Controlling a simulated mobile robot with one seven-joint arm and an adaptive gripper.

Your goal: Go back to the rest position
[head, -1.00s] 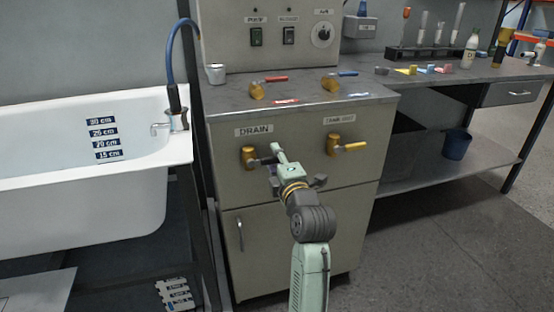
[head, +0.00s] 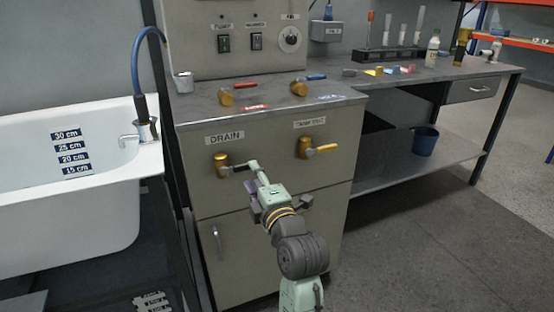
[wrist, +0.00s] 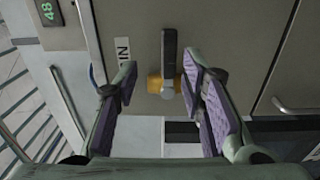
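My gripper (head: 262,187) is in front of the grey cabinet (head: 265,225), just right of and below the drain valve (head: 222,164), which has a brass body and a dark handle pointing right. In the wrist view my gripper (wrist: 165,85) is open, with its purple-padded fingers wide apart. The drain valve's dark handle (wrist: 169,60) shows between and beyond the fingers, and nothing is held. Whether a finger touches the handle cannot be told from the head view.
A second brass valve (head: 305,148) with a yellow handle is to the right. A white bathtub (head: 100,215) stands at left. A bench (head: 400,76) with bottles and a blue bin (head: 425,142) under it is at right. Open floor (head: 430,240) lies at right front.

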